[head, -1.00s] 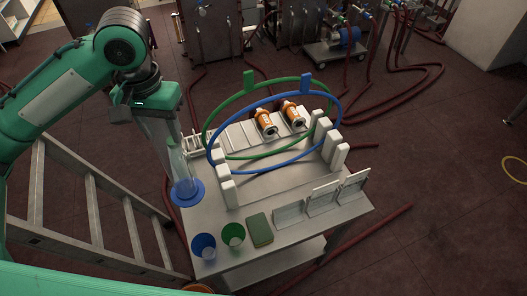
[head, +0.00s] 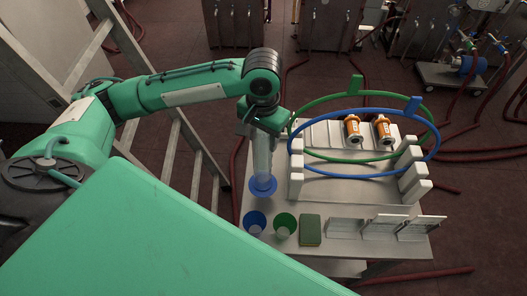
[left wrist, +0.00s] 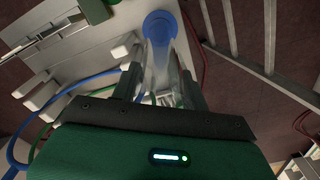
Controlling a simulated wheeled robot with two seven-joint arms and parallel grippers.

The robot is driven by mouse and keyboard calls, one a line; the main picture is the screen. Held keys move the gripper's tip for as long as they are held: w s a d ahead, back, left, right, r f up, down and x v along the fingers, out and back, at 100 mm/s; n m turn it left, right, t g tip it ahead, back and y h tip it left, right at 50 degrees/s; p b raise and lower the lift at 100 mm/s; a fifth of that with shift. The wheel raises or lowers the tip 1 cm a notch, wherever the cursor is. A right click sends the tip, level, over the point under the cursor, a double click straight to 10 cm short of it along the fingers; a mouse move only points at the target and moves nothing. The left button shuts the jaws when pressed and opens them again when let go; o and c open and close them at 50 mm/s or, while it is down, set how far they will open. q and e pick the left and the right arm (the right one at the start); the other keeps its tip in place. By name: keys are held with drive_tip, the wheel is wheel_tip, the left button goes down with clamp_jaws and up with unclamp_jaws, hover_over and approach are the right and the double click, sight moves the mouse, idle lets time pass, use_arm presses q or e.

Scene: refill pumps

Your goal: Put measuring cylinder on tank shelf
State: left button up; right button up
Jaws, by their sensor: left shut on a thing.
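The measuring cylinder (head: 262,160) is a clear upright tube with a round blue foot. My left gripper (head: 263,136) is shut on its upper part, pointing down. The blue foot appears at the left side of the table top (head: 340,188); I cannot tell whether it touches the table. In the left wrist view the clear tube runs between my two dark fingers, with the blue foot (left wrist: 159,27) beyond them. I cannot make out a tank shelf for certain. My right gripper is not in view.
A blue cup (head: 254,222), a green cup (head: 285,226) and a green block (head: 310,230) stand at the table's front left. A ladder (head: 190,135) is left of the table.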

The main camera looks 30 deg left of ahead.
sight(263, 160)
use_arm(q)
wheel_tip(263, 160, down, 3)
drive_tip(key=shift+r, duration=0.1)
drive_tip(key=shift+f, duration=0.3)
wheel_tip(263, 160, down, 3)
drive_tip(key=shift+f+p, duration=0.2)
drive_tip(key=shift+p, duration=0.35)
drive_tip(key=shift+f, duration=0.45)
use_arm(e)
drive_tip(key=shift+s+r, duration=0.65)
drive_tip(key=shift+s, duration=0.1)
use_arm(q)
drive_tip(key=o, duration=1.3)
drive_tip(key=shift+f, duration=0.1)
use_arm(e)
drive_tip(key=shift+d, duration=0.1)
